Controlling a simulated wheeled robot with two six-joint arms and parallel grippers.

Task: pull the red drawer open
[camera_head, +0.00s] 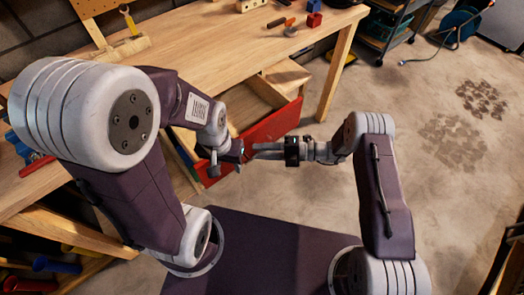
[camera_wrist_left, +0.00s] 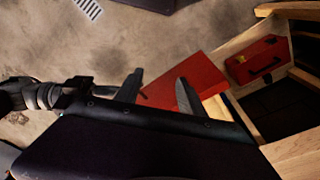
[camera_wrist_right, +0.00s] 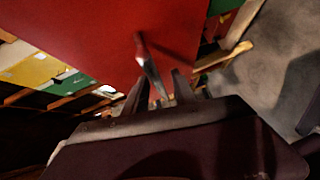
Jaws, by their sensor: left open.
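The red drawer (camera_head: 275,127) stands partly out from the wooden workbench, its pale wooden inside visible from above. Its red front also shows in the left wrist view (camera_wrist_left: 180,85) and fills much of the right wrist view (camera_wrist_right: 90,35). A metal handle (camera_wrist_right: 148,62) runs down between the fingers of my right gripper (camera_wrist_right: 160,92); whether they press on it is unclear. My right gripper (camera_head: 262,151) reaches the front from the right. My left gripper (camera_head: 232,158) is beside the front; its fingers (camera_wrist_left: 157,88) are apart and empty.
The workbench top (camera_head: 230,50) holds a red block (camera_head: 314,19) and hand tools. A dark shelf cart (camera_head: 385,30) stands at the back right. The concrete floor (camera_head: 440,90) to the right is mostly clear.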

